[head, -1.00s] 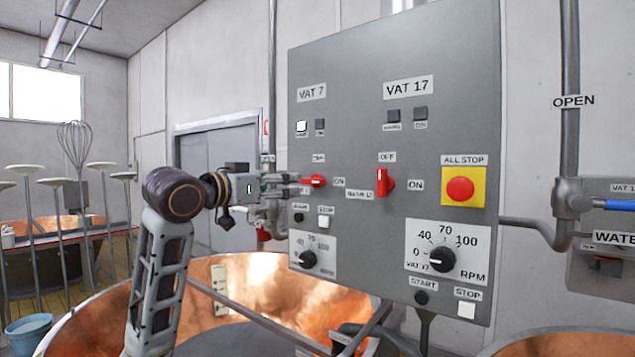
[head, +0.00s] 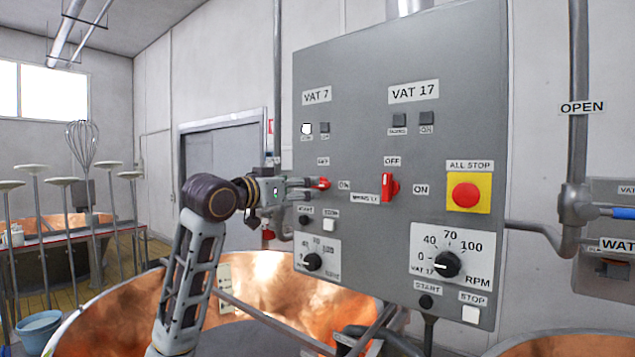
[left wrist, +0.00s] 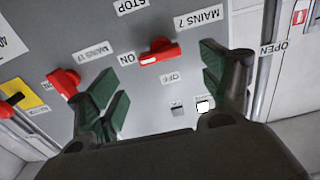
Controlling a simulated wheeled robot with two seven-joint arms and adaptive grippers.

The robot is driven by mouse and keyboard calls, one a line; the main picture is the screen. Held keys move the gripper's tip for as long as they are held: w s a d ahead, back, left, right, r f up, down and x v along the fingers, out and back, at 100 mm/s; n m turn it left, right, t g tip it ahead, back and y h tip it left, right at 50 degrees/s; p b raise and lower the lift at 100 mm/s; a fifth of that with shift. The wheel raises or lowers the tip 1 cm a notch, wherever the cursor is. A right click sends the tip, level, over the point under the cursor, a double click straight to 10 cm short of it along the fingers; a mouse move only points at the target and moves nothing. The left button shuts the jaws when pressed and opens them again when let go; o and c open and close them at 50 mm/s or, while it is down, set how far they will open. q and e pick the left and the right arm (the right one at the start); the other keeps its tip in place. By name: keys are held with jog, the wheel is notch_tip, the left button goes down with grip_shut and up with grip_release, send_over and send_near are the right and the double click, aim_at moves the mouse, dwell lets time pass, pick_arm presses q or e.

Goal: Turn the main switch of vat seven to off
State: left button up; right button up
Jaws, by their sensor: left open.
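The red vat 7 main switch (head: 324,183) is on the grey panel (head: 365,100), partly hidden by my fingers in the head view. In the left wrist view the same switch (left wrist: 160,53) shows whole, its handle lying toward the ON label, with the OFF label (left wrist: 170,77) to the side. My left gripper (head: 304,187) is open at the panel. In the wrist view its green fingertips (left wrist: 160,80) stand either side of the switch, with nothing held; whether they touch it I cannot tell. My right gripper is not in view.
The red vat 17 switch (head: 390,186) and the all-stop button (head: 466,195) are to the right. Speed dials and small buttons lie below. A white vat 7 lamp (head: 306,128) looks lit. A copper vat (head: 270,285) stands under the panel.

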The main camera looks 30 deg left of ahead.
pick_arm(q)
jog(key=shift+w+d+p, duration=0.2)
jog(key=shift+w+p, duration=0.5)
jog(key=shift+w, duration=1.45)
jog(key=shift+w+d+p, duration=0.15)
jog(key=shift+w+p, duration=0.5)
jog(key=shift+w, duration=1.5)
jog(key=shift+c, duration=0.7)
jog(key=c, duration=0.9)
